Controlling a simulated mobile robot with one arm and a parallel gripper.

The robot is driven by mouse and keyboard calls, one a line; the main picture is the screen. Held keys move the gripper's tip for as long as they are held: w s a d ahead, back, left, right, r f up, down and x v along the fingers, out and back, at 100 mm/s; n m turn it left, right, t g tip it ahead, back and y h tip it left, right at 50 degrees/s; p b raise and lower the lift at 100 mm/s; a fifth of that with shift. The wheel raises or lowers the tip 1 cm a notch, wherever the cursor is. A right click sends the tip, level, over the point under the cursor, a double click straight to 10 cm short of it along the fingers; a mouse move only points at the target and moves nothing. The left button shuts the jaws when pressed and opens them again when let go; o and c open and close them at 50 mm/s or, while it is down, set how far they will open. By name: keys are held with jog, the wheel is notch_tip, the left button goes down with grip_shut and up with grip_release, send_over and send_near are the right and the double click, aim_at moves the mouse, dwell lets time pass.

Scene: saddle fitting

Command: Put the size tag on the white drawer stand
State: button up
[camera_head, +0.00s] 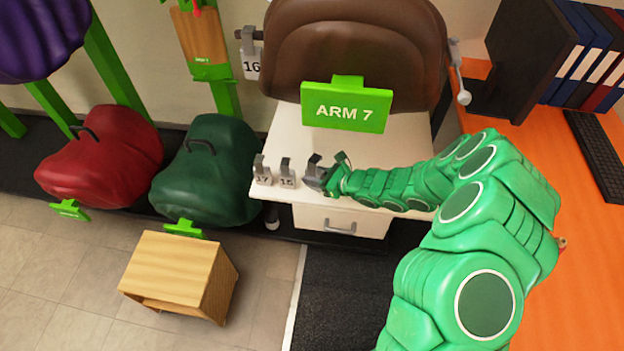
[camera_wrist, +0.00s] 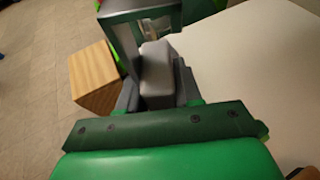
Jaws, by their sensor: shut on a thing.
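The white drawer stand (camera_head: 400,150) has a pale top and a grey-handled drawer; its top also shows in the wrist view (camera_wrist: 245,75). My gripper (camera_head: 328,177) is over the front left part of the top, shut on a small grey clip-like piece (camera_wrist: 157,72), which I take to be the size tag's clip. Its number is hidden. I cannot tell whether the held piece touches the top. Two tags with grey clips, reading 17 (camera_head: 263,176) and 15 (camera_head: 287,180), stand upright on the top, left of my gripper. A tag reading 16 (camera_head: 251,68) hangs beside the brown saddle.
The brown saddle (camera_head: 350,45) and the green ARM 7 sign (camera_head: 347,107) are behind my gripper. A red saddle (camera_head: 100,160) and a dark green saddle (camera_head: 205,170) are at left, a wooden box (camera_head: 175,270) on the floor. An orange desk (camera_head: 585,220) is at right.

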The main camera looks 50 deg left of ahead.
jog(key=shift+w+a+f, duration=0.35)
jog(key=shift+a+f, duration=0.35)
jog(key=shift+f, duration=0.2)
jog(key=shift+w+a+f, duration=0.35)
jog(key=shift+a+f, duration=0.35)
jog(key=shift+f, duration=0.2)
jog(key=shift+w+a+f, duration=0.35)
jog(key=shift+a+f, duration=0.35)
jog(key=shift+f, duration=0.2)
jog(key=shift+f, duration=0.1)
jog(key=shift+a+f, duration=0.2)
jog(key=shift+f, duration=0.05)
jog(key=shift+w+a+f, duration=0.1)
jog(key=shift+f, duration=1.45)
jog(key=shift+f, duration=0.1)
jog(key=o, duration=1.1)
